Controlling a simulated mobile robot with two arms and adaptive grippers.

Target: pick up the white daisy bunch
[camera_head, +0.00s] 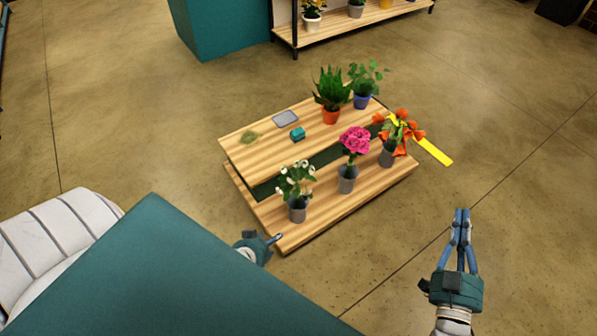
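The white daisy bunch (296,178), white blooms with green leaves, stands upright in a grey bucket (298,211) at the near left of the wooden stand's lower shelf. My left gripper (277,239) is just below and left of that bucket in the picture, apart from the flowers. Part of it is hidden behind my teal body, and its finger opening cannot be made out. My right gripper (462,211) is out over the floor at the right, away from the stand. Its fingers come together at the tips and hold nothing.
The lower shelf (325,203) also holds pink flowers (355,140) and orange flowers (397,130) in grey buckets. A yellow strip (434,151) juts out at right. The upper board (246,153) bears two potted plants, a teal block (297,134) and a grey tray (285,119).

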